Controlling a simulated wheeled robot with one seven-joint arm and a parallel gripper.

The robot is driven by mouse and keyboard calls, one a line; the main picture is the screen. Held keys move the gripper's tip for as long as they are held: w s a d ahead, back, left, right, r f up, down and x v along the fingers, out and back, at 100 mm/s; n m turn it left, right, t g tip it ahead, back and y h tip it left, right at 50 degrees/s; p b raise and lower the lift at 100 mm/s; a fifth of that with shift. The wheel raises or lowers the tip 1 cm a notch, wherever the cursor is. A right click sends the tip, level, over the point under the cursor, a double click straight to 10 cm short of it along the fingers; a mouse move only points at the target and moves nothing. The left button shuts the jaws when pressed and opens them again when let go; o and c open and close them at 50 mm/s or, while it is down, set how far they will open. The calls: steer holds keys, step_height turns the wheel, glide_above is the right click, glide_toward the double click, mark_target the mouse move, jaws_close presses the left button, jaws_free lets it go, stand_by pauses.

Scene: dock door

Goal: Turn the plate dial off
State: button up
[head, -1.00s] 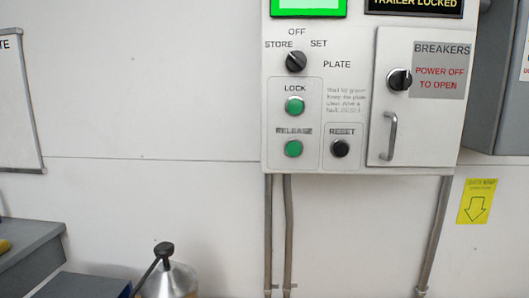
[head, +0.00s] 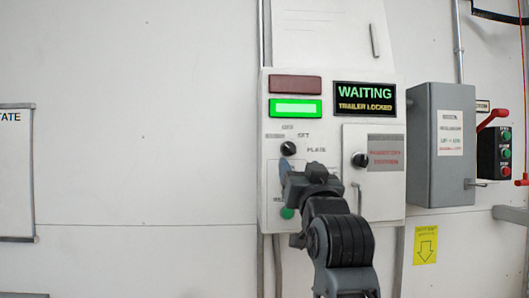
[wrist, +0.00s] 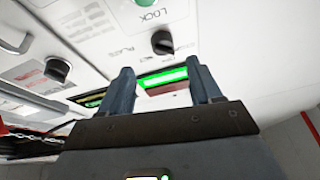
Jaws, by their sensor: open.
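The plate dial (head: 288,148) is a round black knob on the white control panel (head: 268,215), with the labels OFF, SET and PLATE around it. The wrist view also shows the dial (wrist: 162,42), beyond the gap between my fingers. I cannot tell which label its pointer faces. My gripper (head: 285,167) is just below the dial in the head view, near the LOCK button area, which my arm partly hides. In the wrist view my gripper (wrist: 160,73) is open, with two blue-grey fingers apart and nothing between them. No contact with the dial shows.
A lit green lamp (head: 296,108) and a WAITING display (head: 364,98) sit above the dial. Right of it is the breaker door (head: 385,193) with its own black knob (head: 360,160). A grey box (head: 441,150) stands farther right.

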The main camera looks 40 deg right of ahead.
mark_target(291, 151)
steer(key=p+x, duration=0.1)
steer(key=x, duration=0.4)
steer(key=p+x, duration=0.1)
steer(key=x, duration=0.2)
steer(key=shift+a+r+p, duration=0.2)
steer(key=shift+r+p, duration=0.05)
steer(key=shift+p, duration=0.05)
steer(key=c, duration=1)
